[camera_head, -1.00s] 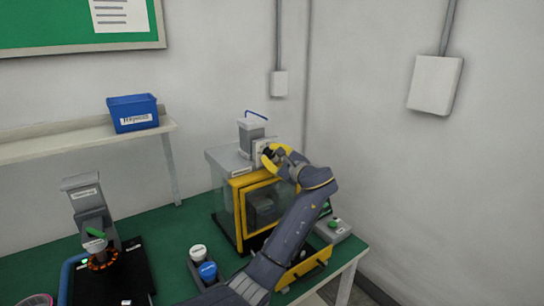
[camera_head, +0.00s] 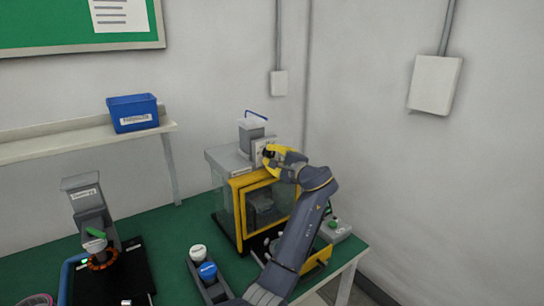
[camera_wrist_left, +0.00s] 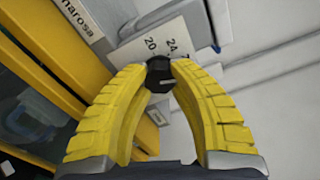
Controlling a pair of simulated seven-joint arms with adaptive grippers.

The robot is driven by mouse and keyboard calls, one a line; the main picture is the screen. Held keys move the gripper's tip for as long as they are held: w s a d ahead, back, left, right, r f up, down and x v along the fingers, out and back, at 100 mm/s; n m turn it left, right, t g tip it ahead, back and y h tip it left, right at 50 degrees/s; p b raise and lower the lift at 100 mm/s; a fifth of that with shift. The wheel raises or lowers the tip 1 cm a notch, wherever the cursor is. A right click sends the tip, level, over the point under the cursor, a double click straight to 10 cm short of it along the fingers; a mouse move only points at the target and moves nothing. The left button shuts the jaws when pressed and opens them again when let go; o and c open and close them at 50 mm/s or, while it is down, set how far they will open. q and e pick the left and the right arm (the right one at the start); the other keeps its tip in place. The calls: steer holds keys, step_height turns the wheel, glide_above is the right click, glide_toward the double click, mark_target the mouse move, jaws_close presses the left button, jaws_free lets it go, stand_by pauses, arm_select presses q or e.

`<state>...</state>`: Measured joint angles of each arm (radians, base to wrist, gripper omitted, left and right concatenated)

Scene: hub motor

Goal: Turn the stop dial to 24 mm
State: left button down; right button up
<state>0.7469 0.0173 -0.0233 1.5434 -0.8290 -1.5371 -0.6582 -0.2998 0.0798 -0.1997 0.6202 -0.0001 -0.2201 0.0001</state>
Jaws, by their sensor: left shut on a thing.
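The stop dial (camera_wrist_left: 159,75) is a small black knob with a pale mark, seen in the left wrist view. My left gripper (camera_head: 266,154) is at the plate on top of the yellow-framed machine (camera_head: 240,205). Its yellow fingers (camera_wrist_left: 160,72) are shut on the dial, one on each side. In the head view the fingers hide most of the dial. My right gripper is not in view.
A control box with a green button (camera_head: 333,225) stands right of the machine. Two capped containers (camera_head: 204,262) stand in front. A grey stand with an orange ring (camera_head: 102,260) is at left. A blue bin (camera_head: 133,113) sits on the shelf. Green table (camera_head: 170,250) shows between them.

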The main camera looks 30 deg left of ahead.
arm_select(q)
steer(key=n, duration=0.5)
steer(key=shift+n, duration=0.3)
steer(key=n, duration=0.4)
steer(key=shift+f+n, duration=0.1)
steer(key=shift+n, duration=0.6)
steer(key=c, duration=1)
jaws_free()
step_height(320, 180, up, 10)
